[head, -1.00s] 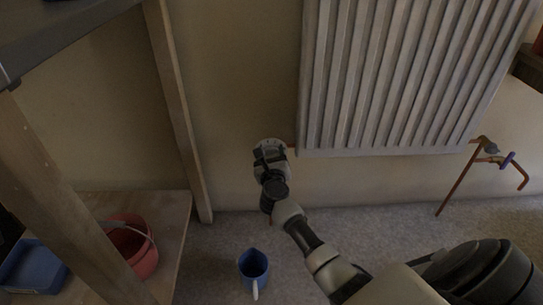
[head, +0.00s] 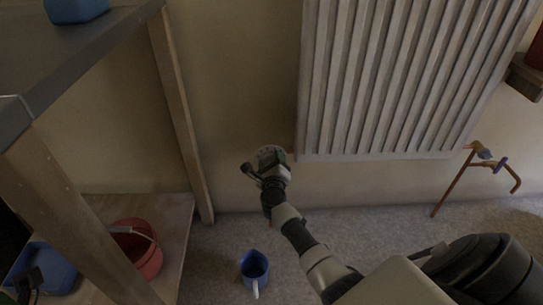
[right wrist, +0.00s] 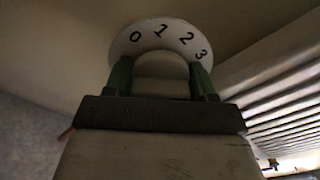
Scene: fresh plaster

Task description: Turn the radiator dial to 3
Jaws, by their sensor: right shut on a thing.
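The radiator dial (right wrist: 160,66) is a pale round knob in front of a white scale disc printed 0, 1, 2, 3. In the head view the disc (head: 268,151) shows at the radiator's lower left corner. My right gripper (right wrist: 161,78) is shut on the knob, with one green finger on each side. It also shows in the head view (head: 271,166), its wrist below the dial. No pointer mark on the knob is visible, so I cannot tell its setting. A dark shape at the bottom left of the head view may be my left gripper; its jaws cannot be made out.
The ribbed white radiator (head: 385,80) hangs on the wall to the right. A wooden shelf post (head: 180,110) stands left of the dial. A blue jug (head: 254,268) is on the carpet below. A red bucket (head: 148,262) and blue container (head: 58,270) are on the lower shelf.

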